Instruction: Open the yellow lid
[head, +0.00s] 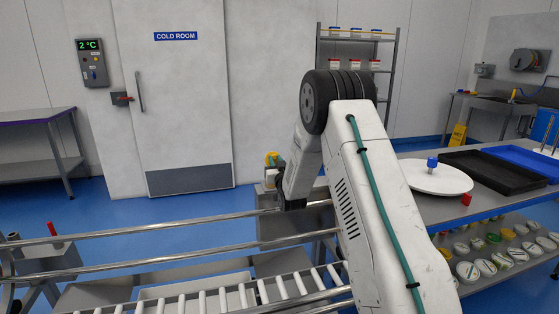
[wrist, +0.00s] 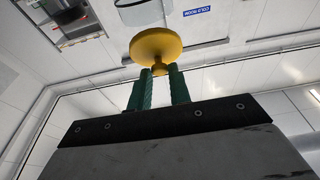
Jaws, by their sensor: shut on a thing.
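The yellow lid (wrist: 156,46) is a round disc with a short knob, seen close up in the wrist view. My gripper (wrist: 160,86) has two green fingers, one on each side of the knob, and is shut on it. A pale, see-through round thing (wrist: 143,13) shows just beyond the lid, cut off by the top edge. I cannot tell whether the lid touches it. In the head view a small patch of the yellow lid (head: 271,156) shows left of my arm, beside the green of my gripper (head: 280,161); my arm's end hides part of this area.
A roller conveyor with metal rails (head: 140,237) runs across the front. A steel table (head: 435,206) at the right holds a white round plate (head: 425,177) and black (head: 490,174) and blue (head: 520,158) trays. Several lidded tubs lie on its lower shelf. The cold room door (head: 180,100) is behind.

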